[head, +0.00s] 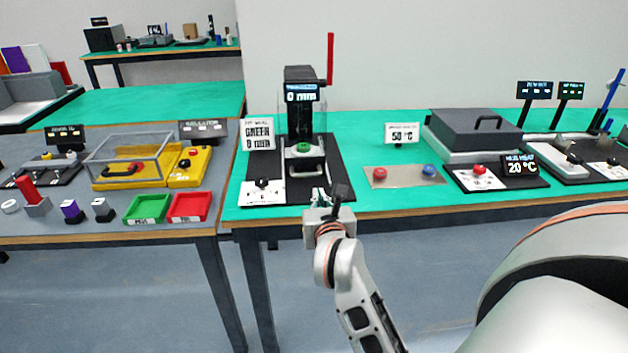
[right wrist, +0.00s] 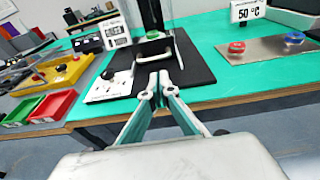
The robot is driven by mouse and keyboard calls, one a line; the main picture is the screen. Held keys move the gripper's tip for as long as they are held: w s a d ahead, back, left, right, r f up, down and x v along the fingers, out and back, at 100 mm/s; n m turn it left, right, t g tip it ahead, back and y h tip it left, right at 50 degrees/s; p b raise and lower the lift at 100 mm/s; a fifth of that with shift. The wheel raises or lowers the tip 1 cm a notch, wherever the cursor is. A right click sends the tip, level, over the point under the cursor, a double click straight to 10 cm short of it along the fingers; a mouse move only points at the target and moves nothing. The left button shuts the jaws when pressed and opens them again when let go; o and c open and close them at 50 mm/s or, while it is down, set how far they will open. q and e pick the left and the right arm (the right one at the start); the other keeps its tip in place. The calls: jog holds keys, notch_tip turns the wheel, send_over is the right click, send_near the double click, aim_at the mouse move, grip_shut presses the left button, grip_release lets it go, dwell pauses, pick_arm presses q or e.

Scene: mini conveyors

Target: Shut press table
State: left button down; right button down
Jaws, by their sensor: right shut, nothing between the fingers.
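The press (head: 300,90) is a black column with a red lever (head: 330,58) raised at its right and a display on top. Its press table (head: 306,165), with a pale loop handle on the front, sits low at the column's front on a black base. A green round piece (head: 303,148) lies on the table. My right gripper (head: 320,197) is shut and empty at the front edge of the base, in front of the handle. In the right wrist view the closed fingertips (right wrist: 157,88) point at the handle (right wrist: 154,50), with a small gap visible. My left gripper is out of view.
A white panel with a black knob (head: 262,192) is left of the press table. A plate with red and blue buttons (head: 404,175) lies to the right. Green (head: 147,208) and red (head: 190,206) trays stand on the left table. Green tabletop between press and plate is clear.

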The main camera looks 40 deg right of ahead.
aim_at(313, 175)
jog(key=b+x, duration=0.1)
jog(key=x, duration=0.9)
jog(key=shift+w+d+f, duration=0.2)
jog(key=shift+w, duration=0.05)
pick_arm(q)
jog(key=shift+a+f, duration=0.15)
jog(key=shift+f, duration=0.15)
pick_arm(e)
jog(key=shift+w+d, duration=0.1)
jog(key=shift+w, duration=0.05)
